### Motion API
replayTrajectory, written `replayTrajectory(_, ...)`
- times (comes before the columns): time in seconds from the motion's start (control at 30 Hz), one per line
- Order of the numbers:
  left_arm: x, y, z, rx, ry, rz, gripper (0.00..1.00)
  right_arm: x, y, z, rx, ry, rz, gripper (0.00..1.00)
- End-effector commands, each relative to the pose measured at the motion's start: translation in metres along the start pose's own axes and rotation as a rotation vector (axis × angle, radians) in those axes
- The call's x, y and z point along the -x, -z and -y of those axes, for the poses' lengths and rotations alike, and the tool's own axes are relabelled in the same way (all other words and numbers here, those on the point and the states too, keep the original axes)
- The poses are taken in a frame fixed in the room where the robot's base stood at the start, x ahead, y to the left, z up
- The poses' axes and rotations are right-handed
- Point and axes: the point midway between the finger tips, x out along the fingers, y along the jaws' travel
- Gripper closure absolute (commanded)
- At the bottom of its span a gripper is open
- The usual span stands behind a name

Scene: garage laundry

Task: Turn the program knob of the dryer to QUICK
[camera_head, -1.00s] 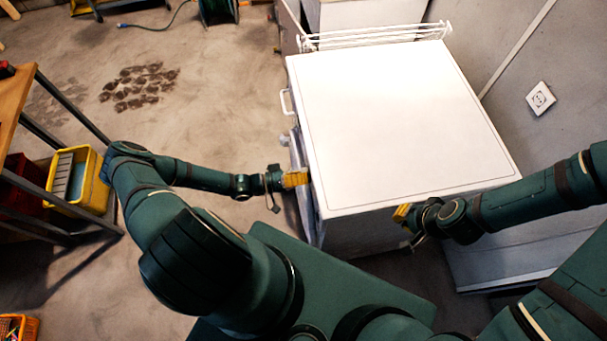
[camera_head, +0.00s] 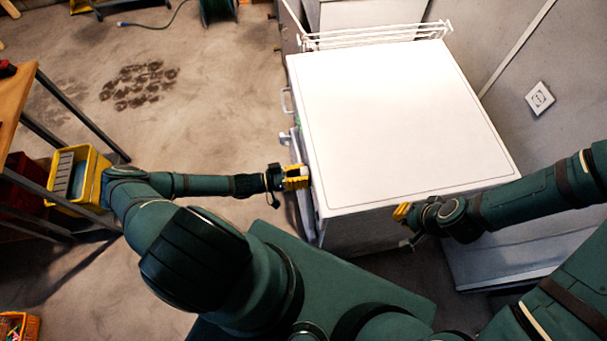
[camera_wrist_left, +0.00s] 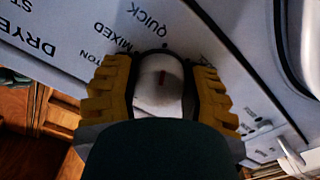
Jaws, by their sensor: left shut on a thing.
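The white dryer (camera_head: 400,120) stands right of centre in the head view, with its front panel on the left side. In the left wrist view, its panel (camera_wrist_left: 60,25) bears the labels QUICK, MIXED and a partly hidden one ending in TON. The round pale program knob (camera_wrist_left: 158,92) has a red mark, which points roughly toward the dot by QUICK. My left gripper (camera_head: 304,176) is at the dryer's front, its yellow fingers shut on the knob from both sides. My right gripper (camera_head: 402,212) is beside the dryer's near edge, apart from the knob; its opening is unclear.
A wire rack (camera_head: 375,36) stands at the dryer's far edge. A shelf with a yellow bin (camera_head: 90,160) is close to my left arm's elbow. An orange basket (camera_head: 20,328) is at the lower left. The floor left of the dryer is mostly clear.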

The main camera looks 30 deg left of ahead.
Motion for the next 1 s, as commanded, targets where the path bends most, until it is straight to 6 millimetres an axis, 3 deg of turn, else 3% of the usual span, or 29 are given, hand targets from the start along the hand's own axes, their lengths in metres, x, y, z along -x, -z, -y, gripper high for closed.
replayTrajectory(0.27, -0.001, 0.0, -0.001, 0.001, -0.002, -0.001, 0.88, 0.0, 0.0, 0.0, 0.0, 0.0, 0.0, 1.0)
replayTrajectory(0.3, -0.001, 0.0, -0.001, 0.001, -0.002, -0.001, 0.43, 0.0, 0.0, 0.0, 0.0, 0.0, 0.0, 1.0)
replayTrajectory(0.37, -0.001, 0.0, -0.001, 0.001, -0.002, -0.001, 0.22, 0.0, 0.0, 0.0, 0.0, 0.0, 0.0, 1.0)
replayTrajectory(0.4, -0.001, 0.0, -0.001, 0.001, -0.002, -0.001, 0.18, 0.0, 0.0, 0.0, 0.0, 0.0, 0.0, 1.0)
replayTrajectory(0.77, 0.004, 0.0, 0.0, 0.001, 0.001, 0.0, 0.18, 0.0, 0.0, 0.0, 0.0, 0.0, 0.0, 1.0)
replayTrajectory(1.0, 0.04, 0.0, 0.001, 0.0, 0.003, 0.001, 0.18, 0.0, 0.0, 0.0, 0.0, 0.0, 0.0, 1.0)
